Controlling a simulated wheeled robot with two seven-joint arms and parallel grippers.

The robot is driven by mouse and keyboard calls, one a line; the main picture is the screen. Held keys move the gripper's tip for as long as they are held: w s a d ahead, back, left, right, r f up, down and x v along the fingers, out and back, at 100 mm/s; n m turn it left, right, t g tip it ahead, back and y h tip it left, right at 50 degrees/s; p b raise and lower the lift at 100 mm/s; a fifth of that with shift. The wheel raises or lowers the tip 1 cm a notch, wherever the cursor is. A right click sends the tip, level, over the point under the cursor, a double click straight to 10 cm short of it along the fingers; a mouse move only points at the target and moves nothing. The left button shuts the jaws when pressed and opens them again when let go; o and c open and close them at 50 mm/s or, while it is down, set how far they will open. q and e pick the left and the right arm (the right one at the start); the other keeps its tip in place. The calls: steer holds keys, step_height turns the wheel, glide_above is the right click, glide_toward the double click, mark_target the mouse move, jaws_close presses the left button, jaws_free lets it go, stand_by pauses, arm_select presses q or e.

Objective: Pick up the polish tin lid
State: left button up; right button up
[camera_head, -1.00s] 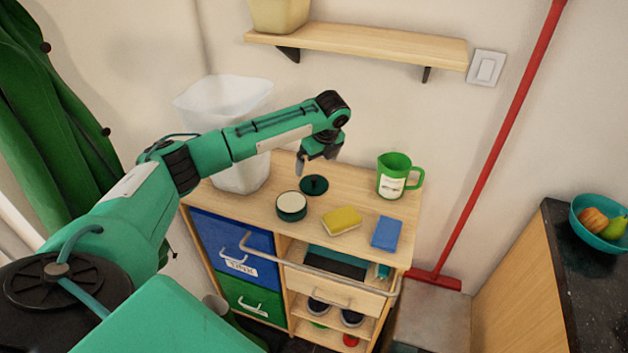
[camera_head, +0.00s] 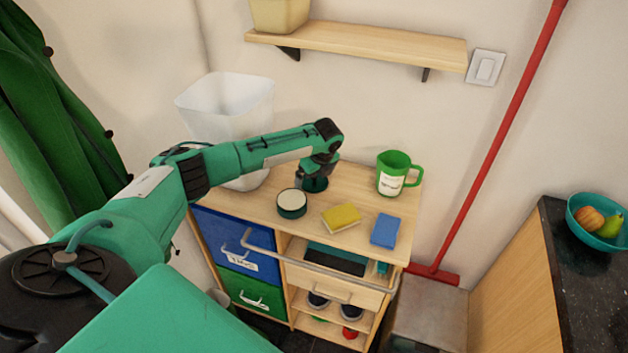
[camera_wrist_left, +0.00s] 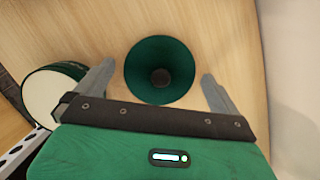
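In the left wrist view the lid (camera_wrist_left: 160,69) lies between and just beyond my fingertips. My left gripper (camera_wrist_left: 158,80) is open, its two grey fingers apart on either side of the lid; I see no clear contact. It also shows low over the lid in the head view (camera_head: 304,182). The open polish tin (camera_head: 292,203) with cream contents stands beside it. My right gripper is not in view.
A yellow sponge (camera_head: 341,218), a blue sponge (camera_head: 386,231) and a green mug (camera_head: 397,174) stand to the right on the cabinet top (camera_head: 255,206). A translucent bin (camera_head: 225,108) stands behind my left arm. A shelf (camera_head: 365,45) is above.

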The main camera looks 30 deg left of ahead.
arm_select(q)
steer(key=c, duration=0.7)
steer(key=shift+c, duration=0.6)
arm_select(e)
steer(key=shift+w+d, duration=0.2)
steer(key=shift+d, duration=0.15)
